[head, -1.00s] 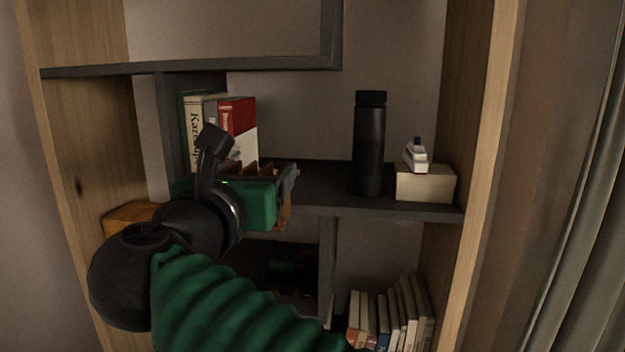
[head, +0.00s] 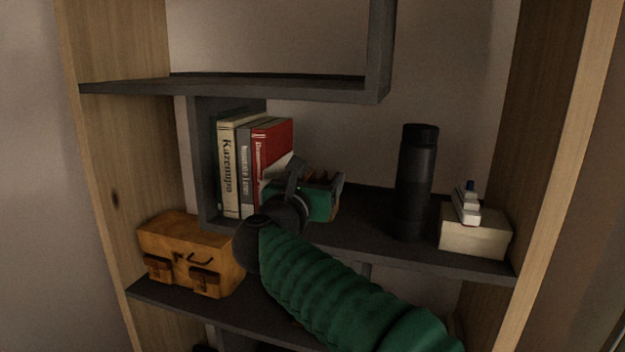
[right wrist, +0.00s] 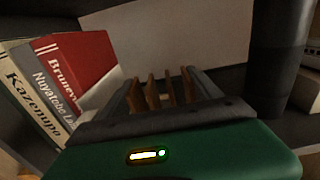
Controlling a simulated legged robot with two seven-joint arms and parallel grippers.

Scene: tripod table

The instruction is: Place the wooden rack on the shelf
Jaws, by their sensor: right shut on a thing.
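My right gripper (head: 338,186) reaches over the middle dark shelf (head: 365,222), between the books and the black bottle. It is shut on the wooden rack (head: 322,176), of which only a little brown shows in the head view. In the right wrist view the rack's upright brown slats (right wrist: 152,92) stand between the dark fingers of the gripper (right wrist: 160,92). The rack's lower part is hidden by the gripper, so I cannot tell whether it touches the shelf. My left gripper is not in view.
Upright books (head: 240,165) stand left of my gripper, close by. A black bottle (head: 415,185) and a pale box (head: 474,232) with a small boat model (head: 467,204) stand to the right. A brown case (head: 190,250) sits on the lower shelf. An upper shelf (head: 240,88) hangs above.

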